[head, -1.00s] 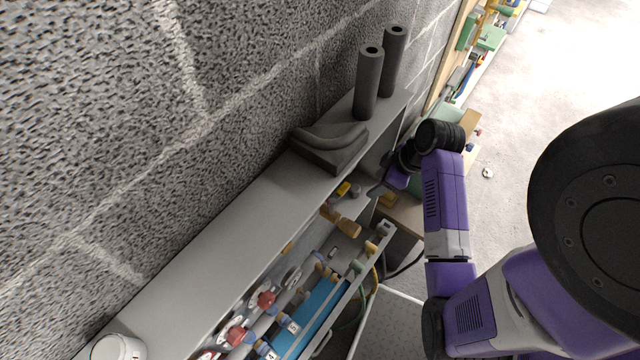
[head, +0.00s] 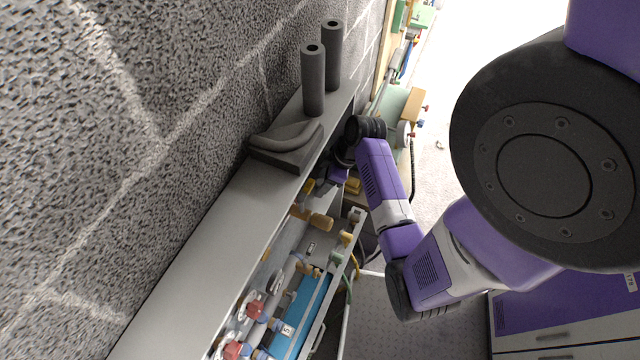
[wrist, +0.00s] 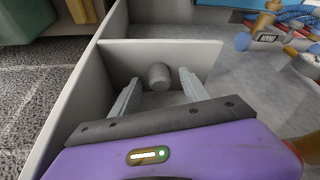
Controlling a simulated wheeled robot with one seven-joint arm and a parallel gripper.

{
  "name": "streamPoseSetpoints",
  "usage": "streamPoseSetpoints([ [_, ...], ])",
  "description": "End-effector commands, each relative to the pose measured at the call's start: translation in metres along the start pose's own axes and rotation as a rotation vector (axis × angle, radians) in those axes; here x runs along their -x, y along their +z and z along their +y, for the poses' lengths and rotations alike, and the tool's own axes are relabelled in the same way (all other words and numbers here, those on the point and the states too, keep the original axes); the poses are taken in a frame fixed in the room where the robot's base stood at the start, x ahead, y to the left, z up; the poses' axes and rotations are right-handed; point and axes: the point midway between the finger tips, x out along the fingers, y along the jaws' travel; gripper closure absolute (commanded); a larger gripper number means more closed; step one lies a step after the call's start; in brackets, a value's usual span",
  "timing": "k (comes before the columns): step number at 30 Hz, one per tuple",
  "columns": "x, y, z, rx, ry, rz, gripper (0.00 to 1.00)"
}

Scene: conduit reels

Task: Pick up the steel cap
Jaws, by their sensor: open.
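In the wrist view, a small grey rounded cylinder, which looks like the steel cap (wrist: 159,72), sits in a grey-walled compartment (wrist: 165,47) near its back wall. My gripper (wrist: 158,80) is open, with one finger on each side of the cap and the cap near the fingertips. I cannot tell whether either finger touches it. In the head view my gripper (head: 328,178) reaches in under the shelf top, and its fingers and the cap are not clearly visible there.
A grey shelf top (head: 200,265) runs along the block wall, bearing two dark tubes (head: 313,85) and a dark curved block (head: 287,145). Below lie a wooden-handled tool (head: 312,218), red-handled valves (head: 255,308) and a blue tray (head: 302,315).

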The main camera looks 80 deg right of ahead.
Motion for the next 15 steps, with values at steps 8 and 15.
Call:
streamPoseSetpoints([
  [8,-0.0013,-0.0001,0.0003,0.000,0.001,0.000,0.54],
  [15,-0.0013,0.0001,0.0001,0.000,0.001,0.000,1.00],
])
